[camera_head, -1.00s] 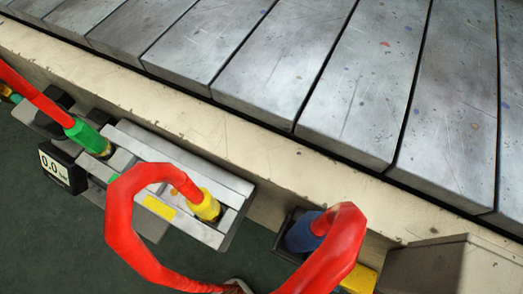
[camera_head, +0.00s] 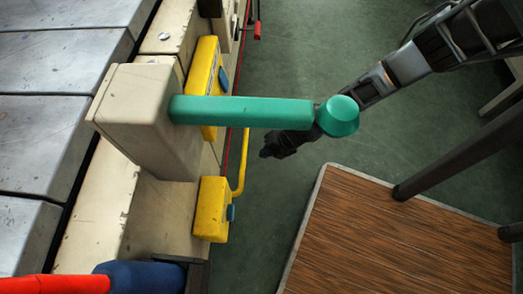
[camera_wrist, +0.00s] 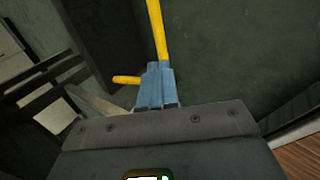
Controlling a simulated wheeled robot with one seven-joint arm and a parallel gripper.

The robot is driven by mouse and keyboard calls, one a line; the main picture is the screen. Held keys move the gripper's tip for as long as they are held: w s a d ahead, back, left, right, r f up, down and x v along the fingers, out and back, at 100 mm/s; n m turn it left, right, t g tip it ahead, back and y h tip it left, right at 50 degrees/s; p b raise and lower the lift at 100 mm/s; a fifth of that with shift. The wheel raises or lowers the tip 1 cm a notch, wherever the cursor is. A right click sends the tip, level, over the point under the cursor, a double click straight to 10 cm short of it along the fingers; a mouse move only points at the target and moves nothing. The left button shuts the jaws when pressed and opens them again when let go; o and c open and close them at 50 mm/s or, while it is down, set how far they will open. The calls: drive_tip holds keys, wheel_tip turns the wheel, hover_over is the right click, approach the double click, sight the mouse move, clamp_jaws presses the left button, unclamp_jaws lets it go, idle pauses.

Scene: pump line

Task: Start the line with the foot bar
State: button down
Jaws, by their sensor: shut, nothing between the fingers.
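A thin yellow bar (camera_head: 243,170), which looks like the foot bar, runs low along the side of the line in the head view and bends in toward a yellow block. In the wrist view the yellow bar (camera_wrist: 157,32) runs up from behind my fingertips, and a short yellow end sticks out to their left. My gripper (camera_head: 266,152) points down to the left, a little right of the bar in the head view. Its blue fingers (camera_wrist: 155,85) are shut and empty. I cannot tell whether they touch the bar. A teal lever hides part of the bar and my wrist.
The teal lever (camera_head: 245,111) with a round knob juts right from a beige box (camera_head: 135,115). Yellow blocks with blue parts (camera_head: 212,210) line the machine's side. A wooden platform (camera_head: 400,240) lies at lower right. Green floor (camera_head: 300,60) is open between.

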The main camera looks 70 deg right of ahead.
drive_tip(key=b+x, duration=0.5)
drive_tip(key=x, duration=0.6)
drive_tip(key=shift+f, duration=0.2)
